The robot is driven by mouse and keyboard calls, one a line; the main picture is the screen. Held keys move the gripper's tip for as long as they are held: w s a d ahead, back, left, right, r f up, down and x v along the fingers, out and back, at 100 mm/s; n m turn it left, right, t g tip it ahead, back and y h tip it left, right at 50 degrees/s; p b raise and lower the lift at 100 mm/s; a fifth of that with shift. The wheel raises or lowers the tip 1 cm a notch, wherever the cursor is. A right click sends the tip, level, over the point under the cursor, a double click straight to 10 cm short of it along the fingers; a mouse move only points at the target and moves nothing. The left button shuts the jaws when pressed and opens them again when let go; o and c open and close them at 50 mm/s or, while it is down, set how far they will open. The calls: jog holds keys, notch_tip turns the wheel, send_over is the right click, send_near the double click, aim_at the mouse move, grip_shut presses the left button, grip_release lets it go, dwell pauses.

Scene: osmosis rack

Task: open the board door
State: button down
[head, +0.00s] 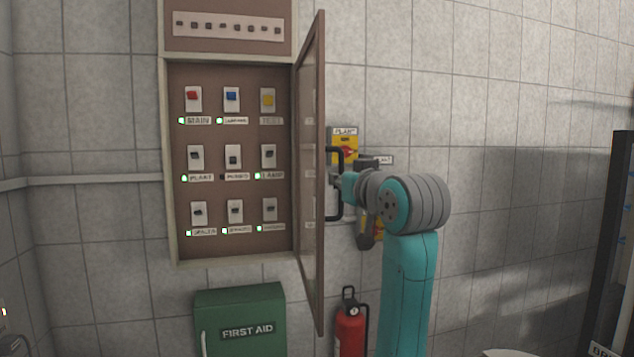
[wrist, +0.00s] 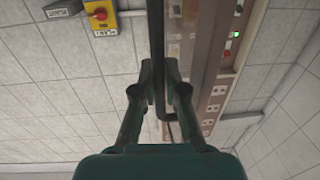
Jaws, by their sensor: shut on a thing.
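The board door (head: 311,180) is a brown-framed panel with a see-through middle, hinged on the right side of the board (head: 171,160). It stands swung well out from the board, nearly edge-on in the head view. A dark handle (head: 338,200) sits on its outer face. My gripper (head: 336,182) is at the handle; its fingertips are partly hidden in the head view. In the wrist view, the two fingers (wrist: 160,88) are shut on the dark handle bar (wrist: 155,55), one on each side. The door (wrist: 197,70) also shows there, right of the bar.
The open board shows rows of switches (head: 232,157) with green lights. A yellow box with a red knob (head: 345,147) is on the wall behind the handle. A green first aid box (head: 240,315) and a red extinguisher (head: 351,325) are below. A dark rack (head: 618,240) stands far right.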

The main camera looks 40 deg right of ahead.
jog(key=shift+s+d+n+t+y, duration=0.1)
jog(key=shift+s+d+n+y, duration=0.25)
jog(key=shift+d, duration=0.5)
jog(key=shift+s+d+n+t+y, duration=0.1)
jog(key=shift+s+d+n+y, duration=0.1)
jog(key=shift+d+y, duration=0.45)
jog(key=shift+s+d+n+t+y, duration=0.1)
jog(key=shift+s+d+n+y, duration=0.15)
jog(key=shift+d, duration=0.8)
jog(key=c, duration=1.5)
grip_release()
jog(key=shift+w, duration=0.1)
jog(key=s, duration=0.4)
jog(key=s+a, duration=0.1)
jog(key=s, duration=0.3)
jog(key=s+a, duration=0.1)
jog(key=s, duration=0.2)
jog(key=shift+s, duration=0.4)
jog(key=shift+d, duration=0.1)
